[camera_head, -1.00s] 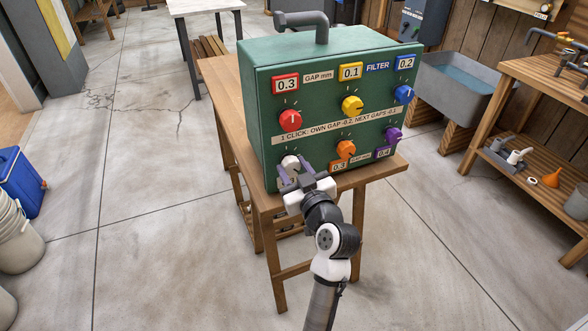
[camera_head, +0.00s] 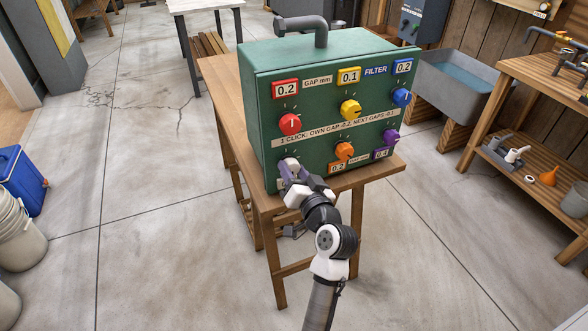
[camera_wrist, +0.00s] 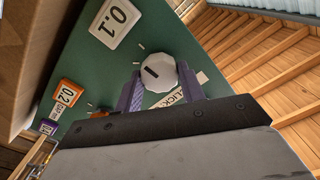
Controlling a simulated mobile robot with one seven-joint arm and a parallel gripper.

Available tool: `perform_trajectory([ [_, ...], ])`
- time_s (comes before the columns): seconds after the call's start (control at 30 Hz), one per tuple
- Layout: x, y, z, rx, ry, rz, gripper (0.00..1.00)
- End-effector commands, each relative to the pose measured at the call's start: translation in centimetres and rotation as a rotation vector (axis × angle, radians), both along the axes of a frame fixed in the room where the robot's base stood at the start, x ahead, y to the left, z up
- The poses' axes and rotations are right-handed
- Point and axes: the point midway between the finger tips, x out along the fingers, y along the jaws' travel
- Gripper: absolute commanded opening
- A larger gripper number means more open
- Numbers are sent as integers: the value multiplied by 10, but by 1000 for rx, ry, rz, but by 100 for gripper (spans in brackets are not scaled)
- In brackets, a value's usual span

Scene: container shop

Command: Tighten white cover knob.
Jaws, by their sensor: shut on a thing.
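The green filter box (camera_head: 262,110) stands on a wooden table and carries several coloured knobs with displays. The white knob (camera_head: 290,163) is at its lower left, partly covered by my gripper (camera_head: 287,172). In the wrist view the white knob (camera_wrist: 158,73) shows a dark pointer line and sits between the two purple fingers of my gripper (camera_wrist: 161,83), which is shut on it. The white display (camera_wrist: 116,19) by it reads 0.1. The red display (camera_head: 286,89) reads 0.2, yellow (camera_head: 349,76) 0.1, blue (camera_head: 402,67) 0.2, orange (camera_head: 337,168) 0.2.
The red knob (camera_head: 289,124) is above the white one and the orange knob (camera_head: 345,151) to its right. The wooden table (camera_head: 224,92) has bare top left of the box. A water trough (camera_head: 450,95) and a workbench (camera_head: 545,80) stand at right.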

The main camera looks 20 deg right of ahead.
Motion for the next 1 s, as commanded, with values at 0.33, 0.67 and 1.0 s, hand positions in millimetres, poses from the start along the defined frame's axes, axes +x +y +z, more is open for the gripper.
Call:
perform_trajectory([
  [0.33, 0, 0, 0, 57, 1, -1, 17],
  [0.67, 0, 0, 0, 57, 1, -1, 42],
  [1.0, 0, 0, 0, 55, 2, 0, 61],
])
